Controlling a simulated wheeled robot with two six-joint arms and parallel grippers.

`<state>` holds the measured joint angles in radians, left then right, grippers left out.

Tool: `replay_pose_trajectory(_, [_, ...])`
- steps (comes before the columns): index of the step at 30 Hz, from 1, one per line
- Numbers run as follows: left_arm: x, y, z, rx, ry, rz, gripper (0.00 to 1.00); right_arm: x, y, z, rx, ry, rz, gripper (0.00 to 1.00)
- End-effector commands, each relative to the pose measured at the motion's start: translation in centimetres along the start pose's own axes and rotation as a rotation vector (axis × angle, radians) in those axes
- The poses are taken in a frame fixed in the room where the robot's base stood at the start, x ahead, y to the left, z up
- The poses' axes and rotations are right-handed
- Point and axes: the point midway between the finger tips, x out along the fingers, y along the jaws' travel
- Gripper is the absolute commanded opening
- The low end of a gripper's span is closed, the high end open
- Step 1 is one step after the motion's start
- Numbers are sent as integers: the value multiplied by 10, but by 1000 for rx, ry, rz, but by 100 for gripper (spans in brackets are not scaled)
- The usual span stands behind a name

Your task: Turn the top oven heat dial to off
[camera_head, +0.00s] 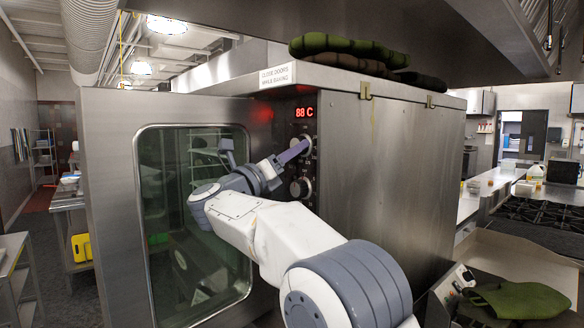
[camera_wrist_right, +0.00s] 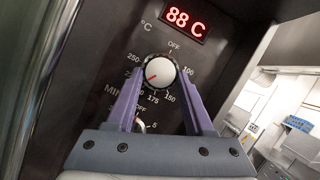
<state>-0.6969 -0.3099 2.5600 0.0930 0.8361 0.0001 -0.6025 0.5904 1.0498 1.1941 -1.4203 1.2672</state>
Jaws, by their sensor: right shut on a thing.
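The top heat dial (camera_wrist_right: 159,74) is a round silver-white knob on the oven's dark control panel, with OFF at the top of its temperature scale. Its red mark points to the lower left, toward a number partly hidden by a finger, away from OFF. My right gripper (camera_wrist_right: 160,80) has its two purple fingers on either side of this dial and is shut on it. In the head view the gripper (camera_head: 296,152) reaches the panel at the upper dial (camera_head: 306,143). My left gripper is not in view.
The lower minutes dial (camera_wrist_right: 139,126) sits just below, partly hidden by my gripper. A red display (camera_head: 304,112) above reads 88 C. The glass oven door (camera_head: 110,200) stands left of the panel. Green mitts (camera_head: 345,46) lie on top of the oven.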

Motion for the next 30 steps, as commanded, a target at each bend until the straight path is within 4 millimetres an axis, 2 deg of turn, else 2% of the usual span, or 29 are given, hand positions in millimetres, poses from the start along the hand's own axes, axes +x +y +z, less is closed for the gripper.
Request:
replay_pose_trajectory(1, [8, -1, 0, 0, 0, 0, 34, -1, 0, -2, -26, -1, 12, 0])
replay_pose_trajectory(3, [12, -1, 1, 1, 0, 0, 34, -1, -1, -2, -69, -1, 30, 0])
replay_pose_trajectory(12, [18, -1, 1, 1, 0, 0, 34, 0, -3, 0, -187, -1, 79, 0])
replay_pose_trajectory(29, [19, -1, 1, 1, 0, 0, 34, 0, -3, 2, -216, -1, 92, 0])
replay_pose_trajectory(30, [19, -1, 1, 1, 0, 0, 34, 0, -3, 2, -216, -1, 92, 60])
